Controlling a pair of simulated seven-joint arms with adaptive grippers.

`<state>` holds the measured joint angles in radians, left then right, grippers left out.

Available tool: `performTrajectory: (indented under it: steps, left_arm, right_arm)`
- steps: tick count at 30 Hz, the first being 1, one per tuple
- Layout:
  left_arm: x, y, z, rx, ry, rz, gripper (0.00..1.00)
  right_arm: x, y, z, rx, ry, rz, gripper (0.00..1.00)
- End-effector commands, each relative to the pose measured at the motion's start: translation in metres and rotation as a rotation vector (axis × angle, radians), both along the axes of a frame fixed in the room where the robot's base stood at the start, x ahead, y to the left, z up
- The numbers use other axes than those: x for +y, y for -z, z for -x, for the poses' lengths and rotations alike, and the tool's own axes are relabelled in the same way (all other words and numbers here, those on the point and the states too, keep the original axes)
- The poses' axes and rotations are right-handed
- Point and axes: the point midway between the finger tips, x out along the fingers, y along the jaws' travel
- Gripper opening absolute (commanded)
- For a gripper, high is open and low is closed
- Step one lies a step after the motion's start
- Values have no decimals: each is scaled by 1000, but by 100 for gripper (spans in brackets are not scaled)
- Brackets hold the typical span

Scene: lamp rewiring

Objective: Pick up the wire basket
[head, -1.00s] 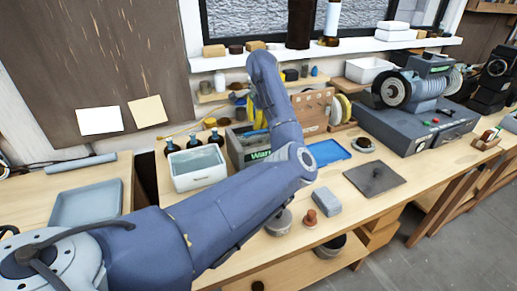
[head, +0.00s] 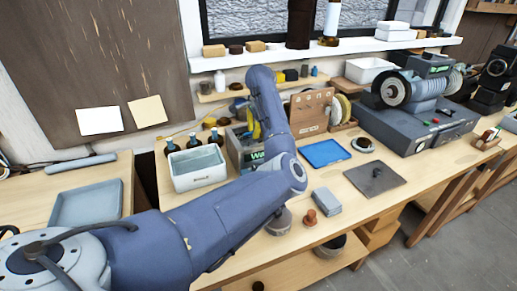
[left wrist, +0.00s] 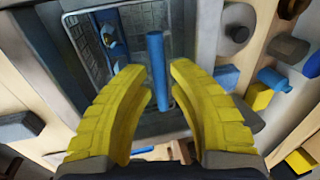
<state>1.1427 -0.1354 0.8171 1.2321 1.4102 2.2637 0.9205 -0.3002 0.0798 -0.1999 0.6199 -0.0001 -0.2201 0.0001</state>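In the left wrist view, the wire basket (left wrist: 90,38) shows as a dark grey mesh with a pale rim, below and beyond my fingers. A blue bar (left wrist: 156,58) stands out in front of the mesh. I cannot tell whether it is the basket's handle. My left gripper (left wrist: 161,75) has two yellow fingers spread apart, one on each side of the bar, with gaps visible. In the head view, my left arm hides most of the gripper and the basket cannot be made out. Only a bit of yellow shows beside the wrist. My right gripper is not in view.
A grey box with a green label (head: 240,158) is partly behind my arm. A pale bin (head: 198,170) and dark bottles (head: 193,141) stand left of it. A wooden pegboard (head: 311,112) and a blue tray (head: 325,153) are to its right. A grinder (head: 420,115) stands farther right.

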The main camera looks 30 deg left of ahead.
Motion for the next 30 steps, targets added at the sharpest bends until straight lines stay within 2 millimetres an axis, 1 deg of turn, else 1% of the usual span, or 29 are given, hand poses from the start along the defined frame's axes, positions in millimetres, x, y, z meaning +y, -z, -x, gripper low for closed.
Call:
performTrajectory:
  steps: [12,21,26,30]
  left_arm:
    - [0,5,0,1,0,0,19]
    - [0,5,0,1,0,0,20]
    - [0,5,0,1,0,0,1]
    - [0,5,0,2,0,1,0]
  right_arm:
    - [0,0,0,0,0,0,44]
    - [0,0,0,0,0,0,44]
    - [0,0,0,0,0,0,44]
    - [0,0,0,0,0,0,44]
